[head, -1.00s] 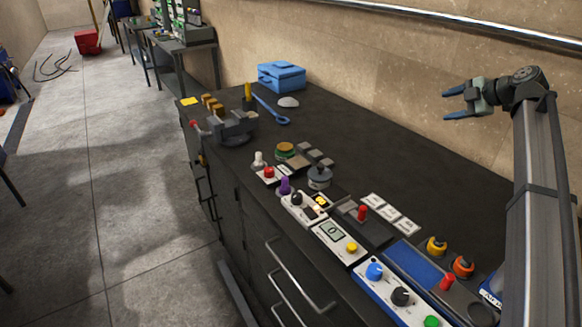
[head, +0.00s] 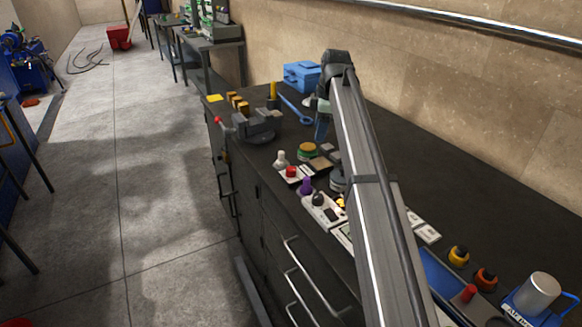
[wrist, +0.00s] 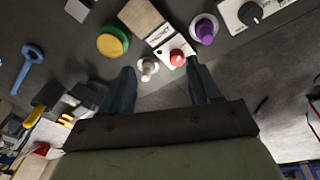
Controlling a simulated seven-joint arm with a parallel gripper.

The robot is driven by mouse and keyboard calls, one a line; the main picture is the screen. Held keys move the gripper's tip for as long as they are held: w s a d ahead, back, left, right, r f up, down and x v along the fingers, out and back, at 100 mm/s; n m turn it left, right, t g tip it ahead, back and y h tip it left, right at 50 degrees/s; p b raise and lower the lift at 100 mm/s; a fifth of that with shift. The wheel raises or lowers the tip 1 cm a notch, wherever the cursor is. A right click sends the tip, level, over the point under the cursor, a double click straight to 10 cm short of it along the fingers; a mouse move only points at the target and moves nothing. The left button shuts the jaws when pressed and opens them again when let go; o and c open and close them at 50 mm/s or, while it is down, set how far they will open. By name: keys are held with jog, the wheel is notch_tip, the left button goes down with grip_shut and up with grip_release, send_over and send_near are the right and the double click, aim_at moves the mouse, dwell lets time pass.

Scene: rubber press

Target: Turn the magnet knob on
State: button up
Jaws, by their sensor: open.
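The wrist view shows the purple knob (wrist: 205,29), red button (wrist: 177,57) and white knob (wrist: 147,68). My gripper (wrist: 160,78) is open and empty, its fingers either side of the white knob and red button in the picture. In the head view my arm partly hides it (head: 322,122).
A green and yellow round piece (head: 307,150) lies beside the controls. A vise (head: 256,125), a blue wrench (head: 296,109) and a blue toolbox (head: 302,75) are farther back. My arm covers the middle controls.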

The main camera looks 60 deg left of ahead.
jog(key=t+h, duration=0.1)
jog(key=h, duration=0.1)
send_near(291, 169)
jog(key=shift+m, duration=0.4)
notch_tip(291, 169, down, 9)
jog(key=shift+w+a+r, duration=0.1)
jog(key=shift+w, duration=0.05)
jog(key=shift+c, duration=0.2)
jog(key=c, duration=1)
